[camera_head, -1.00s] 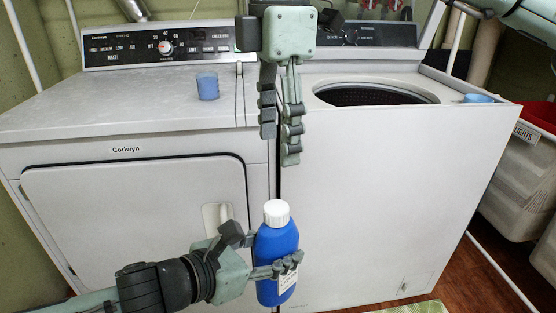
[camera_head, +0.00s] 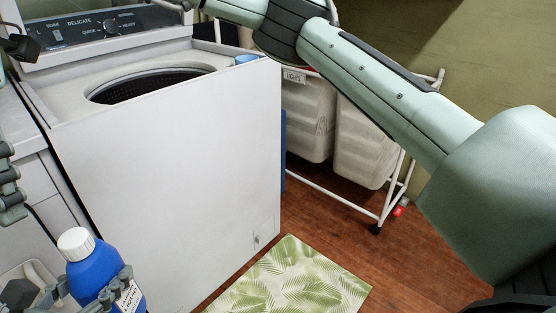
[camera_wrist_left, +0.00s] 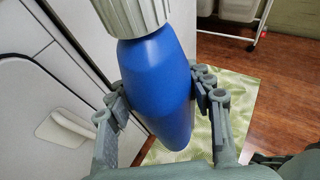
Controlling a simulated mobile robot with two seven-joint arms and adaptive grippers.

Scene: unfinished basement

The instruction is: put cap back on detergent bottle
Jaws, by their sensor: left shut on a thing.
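A blue detergent bottle (camera_head: 93,266) with a white label is upright or nearly so at the lower left of the head view. A white ribbed cap (camera_head: 76,243) sits on its top. My left gripper (camera_head: 97,290) is shut on the bottle's body, in front of the washer. In the left wrist view, the gripper (camera_wrist_left: 162,100) has its fingers on both sides of the blue bottle (camera_wrist_left: 156,85), below the white cap (camera_wrist_left: 136,12). My right gripper (camera_head: 10,185) is cut off by the left edge of the head view; its opening cannot be told.
The white washer (camera_head: 170,170) has its lid open, showing a dark drum (camera_head: 150,85). White hampers (camera_head: 360,140) stand on a rack to the right. A leaf-patterned mat (camera_head: 290,280) lies on the wooden floor.

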